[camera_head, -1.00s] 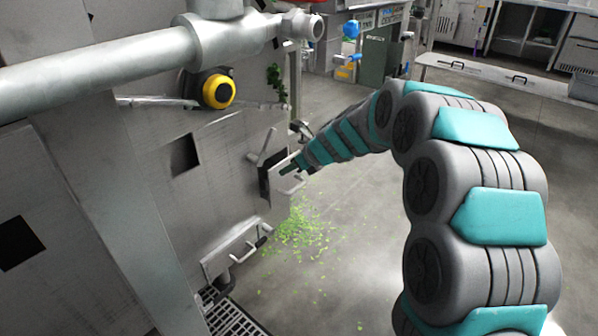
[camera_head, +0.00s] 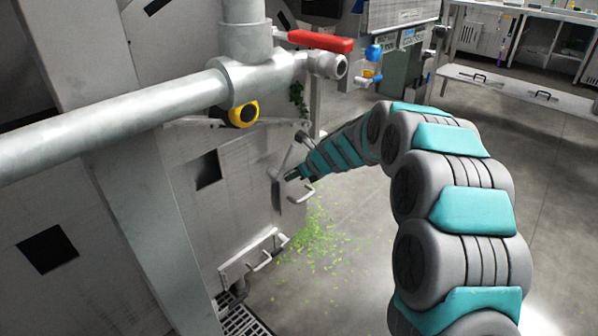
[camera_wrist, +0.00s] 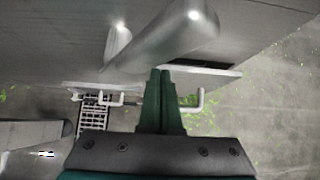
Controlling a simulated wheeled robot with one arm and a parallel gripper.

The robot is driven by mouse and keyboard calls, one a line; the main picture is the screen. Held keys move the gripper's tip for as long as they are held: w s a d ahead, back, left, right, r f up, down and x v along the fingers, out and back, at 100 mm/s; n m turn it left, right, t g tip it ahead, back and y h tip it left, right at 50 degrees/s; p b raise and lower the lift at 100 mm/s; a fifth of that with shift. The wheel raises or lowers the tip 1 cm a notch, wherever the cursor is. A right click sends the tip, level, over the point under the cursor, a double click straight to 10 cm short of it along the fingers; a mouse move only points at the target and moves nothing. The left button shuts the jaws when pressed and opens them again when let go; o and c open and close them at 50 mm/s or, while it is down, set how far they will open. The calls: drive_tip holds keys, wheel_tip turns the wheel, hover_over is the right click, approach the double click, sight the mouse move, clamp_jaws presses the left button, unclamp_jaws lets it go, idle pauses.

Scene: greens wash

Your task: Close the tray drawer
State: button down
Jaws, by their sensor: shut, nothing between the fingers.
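The upper drawer front with a bent handle (camera_head: 302,195) is on the side of the grey machine, beside my gripper (camera_head: 294,176). In the wrist view, its pale front edge (camera_wrist: 215,72) has a narrow dark gap behind it, so it appears slightly out. Its handle (camera_wrist: 196,103) is right of the fingers. My gripper (camera_wrist: 160,74) is shut and empty, with its tips at or very near this front; contact cannot be told. A lower handled front (camera_head: 248,256) is below it on the machine. Which front is the tray drawer is not clear.
A grey lever (camera_wrist: 165,42) is just beyond my fingertips. A thick pipe (camera_head: 130,112) with a red-handled valve (camera_head: 320,41) crosses the upper left. Green leaf scraps (camera_head: 318,240) litter the floor near a grate (camera_head: 240,320). Floor to the right is open.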

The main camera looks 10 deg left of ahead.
drive_tip(key=shift+w+a+p, duration=0.4)
drive_tip(key=shift+a+p, duration=0.1)
drive_tip(key=shift+a, duration=0.05)
drive_tip(key=shift+f, duration=0.1)
